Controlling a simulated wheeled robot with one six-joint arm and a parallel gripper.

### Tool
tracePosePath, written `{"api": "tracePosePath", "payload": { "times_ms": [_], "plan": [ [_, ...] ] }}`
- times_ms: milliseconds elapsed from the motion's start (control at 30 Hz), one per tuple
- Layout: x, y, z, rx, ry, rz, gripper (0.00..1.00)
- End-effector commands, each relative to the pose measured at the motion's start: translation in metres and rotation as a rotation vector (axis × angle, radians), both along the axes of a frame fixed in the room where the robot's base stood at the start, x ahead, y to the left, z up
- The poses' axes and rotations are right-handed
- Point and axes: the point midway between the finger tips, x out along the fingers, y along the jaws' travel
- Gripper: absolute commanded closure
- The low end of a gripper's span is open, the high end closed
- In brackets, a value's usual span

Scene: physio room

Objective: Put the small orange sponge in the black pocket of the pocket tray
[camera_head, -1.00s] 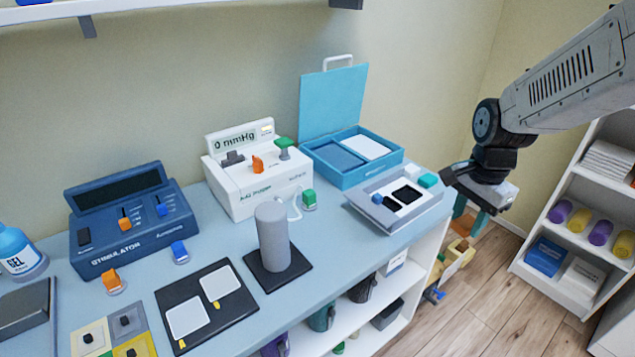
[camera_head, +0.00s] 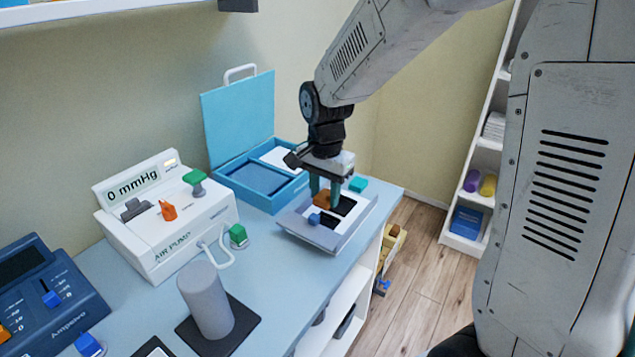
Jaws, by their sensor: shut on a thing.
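The pocket tray (camera_head: 353,235) is a grey tray with a white panel and black pockets, at the right end of the counter. My gripper (camera_head: 325,195) points down over the tray with its teal fingers shut on the small orange sponge (camera_head: 322,201). The sponge is low over the panel, beside a black pocket (camera_head: 343,206); I cannot tell whether it touches the tray. The fingers hide part of the sponge and panel. A blue block (camera_head: 314,219) sits at the tray's near left, and a teal block (camera_head: 358,184) at its far right.
A blue case (camera_head: 268,205) with a raised lid stands behind the tray at left. The white air pump (camera_head: 165,240) and a grey cylinder (camera_head: 206,300) stand further left. The counter's edge drops to the floor just right of the tray.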

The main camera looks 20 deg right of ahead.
Motion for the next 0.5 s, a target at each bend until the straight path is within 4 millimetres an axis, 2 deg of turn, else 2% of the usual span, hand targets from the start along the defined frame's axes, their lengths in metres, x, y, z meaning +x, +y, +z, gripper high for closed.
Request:
{"api": "tracePosePath", "payload": {
  "times_ms": [500],
  "plan": [
    [0.000,0.004,-0.045,0.000,0.002,0.006,0.83]
  ]
}}
